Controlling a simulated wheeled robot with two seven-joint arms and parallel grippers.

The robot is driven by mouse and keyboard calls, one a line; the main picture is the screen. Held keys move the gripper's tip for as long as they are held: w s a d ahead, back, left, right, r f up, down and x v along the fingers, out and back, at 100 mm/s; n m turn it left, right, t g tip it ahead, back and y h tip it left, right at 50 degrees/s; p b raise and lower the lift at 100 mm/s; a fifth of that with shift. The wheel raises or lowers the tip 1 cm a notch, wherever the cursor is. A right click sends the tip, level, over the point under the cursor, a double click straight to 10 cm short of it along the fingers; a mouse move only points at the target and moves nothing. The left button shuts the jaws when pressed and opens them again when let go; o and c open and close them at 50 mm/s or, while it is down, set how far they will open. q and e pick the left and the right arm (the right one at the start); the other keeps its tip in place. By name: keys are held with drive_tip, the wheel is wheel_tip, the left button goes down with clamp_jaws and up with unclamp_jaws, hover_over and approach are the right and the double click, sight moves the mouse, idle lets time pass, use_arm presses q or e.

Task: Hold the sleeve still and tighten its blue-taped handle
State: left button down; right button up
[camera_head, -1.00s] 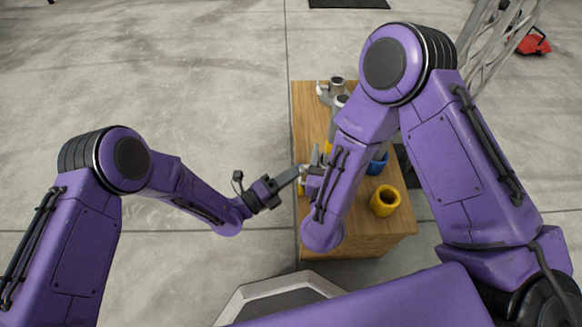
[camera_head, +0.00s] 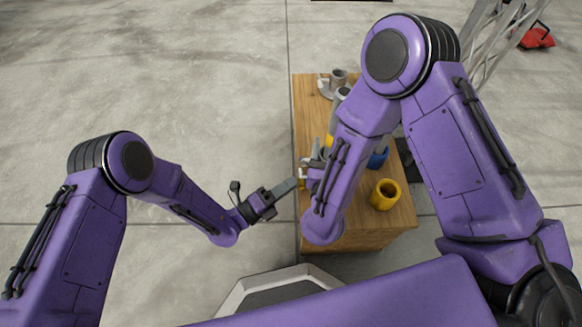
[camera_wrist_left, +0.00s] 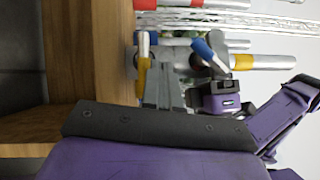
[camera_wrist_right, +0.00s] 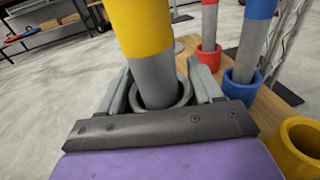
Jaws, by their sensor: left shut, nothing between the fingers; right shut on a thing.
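The grey sleeve (camera_wrist_right: 183,94) sits around a grey pole with a yellow band (camera_wrist_right: 140,30) in the right wrist view. My right gripper (camera_wrist_right: 160,85) is shut on the sleeve, one finger on each side. In the left wrist view a blue-taped handle (camera_wrist_left: 207,51) slants above the right gripper (camera_wrist_left: 220,98), and a yellow-taped handle (camera_wrist_left: 145,76) stands to its left. My left gripper (camera_wrist_left: 165,85) is shut and empty, pointing toward these handles. In the head view the left gripper (camera_head: 293,186) is at the box's left edge. My right forearm hides most of the sleeve there.
The wooden box (camera_head: 345,238) carries a yellow cup (camera_head: 385,194), a blue cup (camera_head: 378,159) and a grey holder (camera_head: 338,77). A red cup (camera_wrist_right: 209,58) shows in the right wrist view. A metal truss (camera_head: 492,45) stands at right. The floor at left is clear.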

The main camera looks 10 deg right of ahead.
use_arm(q)
drive_tip(key=s+a+f, duration=0.1)
drive_tip(key=a+f, duration=0.2)
drive_tip(key=a, duration=0.4)
drive_tip(key=shift+s+a, duration=0.25)
drive_tip(key=c, duration=1.6)
unclamp_jaws()
drive_tip(key=shift+a+f, duration=0.1)
drive_tip(key=shift+a, duration=0.2)
drive_tip(key=shift+c, duration=0.2)
drive_tip(key=o, duration=1)
drive_tip(key=shift+m+h, duration=0.3)
drive_tip(key=shift+m, duration=0.5)
drive_tip(key=w+r, duration=0.4)
drive_tip(key=shift+a, duration=0.35)
drive_tip(key=o, duration=0.4)
drive_tip(key=shift+w+r+g+h, duration=0.4)
drive_tip(key=shift+w+r+g, duration=0.45)
drive_tip(key=shift+r, duration=0.35)
drive_tip(key=shift+o, duration=0.2)
wheel_tip(320, 180, up, 5)
drive_tip(key=w+n+g, duration=0.2)
drive_tip(key=n+g, duration=0.6)
drive_tip(key=n, duration=0.5)
drive_tip(key=s+d+f+n+g+y, duration=0.1)
drive_tip(key=s+d+n, duration=0.2)
drive_tip(key=d+n, duration=0.8)
drive_tip(key=shift+s+y, duration=0.25)
drive_tip(key=shift+y, duration=0.05)
drive_tip(key=c, duration=1.1)
